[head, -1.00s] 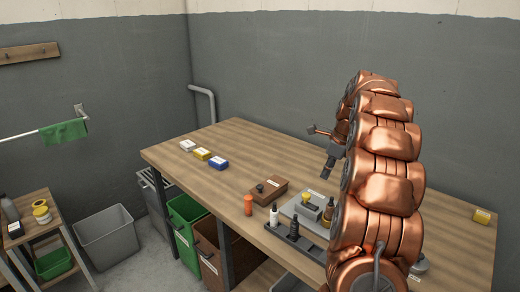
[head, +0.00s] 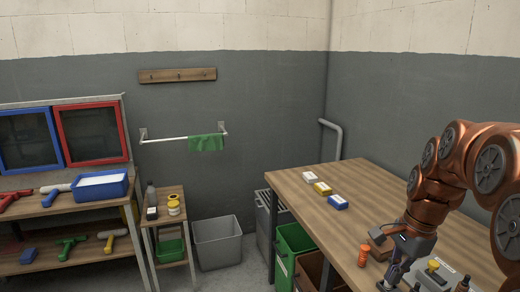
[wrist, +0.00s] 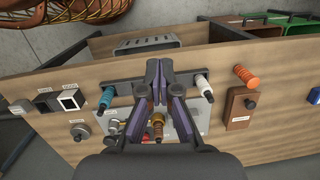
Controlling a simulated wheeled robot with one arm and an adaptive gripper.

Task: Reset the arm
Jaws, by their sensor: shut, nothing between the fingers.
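My copper-coloured arm (head: 430,195) stands at the right of the head view, bent over, its wrist pointing down above the right part of the wooden workbench (head: 365,187). My gripper (head: 386,284) is low near the bench's front edge. In the wrist view my gripper (wrist: 157,70) has its dark fingers together, with nothing between them. A grey plate with a brass fitting (wrist: 157,121) lies beneath and beyond the fingers, partly hidden by them. I cannot tell how far above the bench the fingertips are.
White, yellow and blue boxes (head: 323,188) lie farther back. The middle of the bench is clear. Green bin (head: 294,248) and grey bin (head: 217,242) stand at left.

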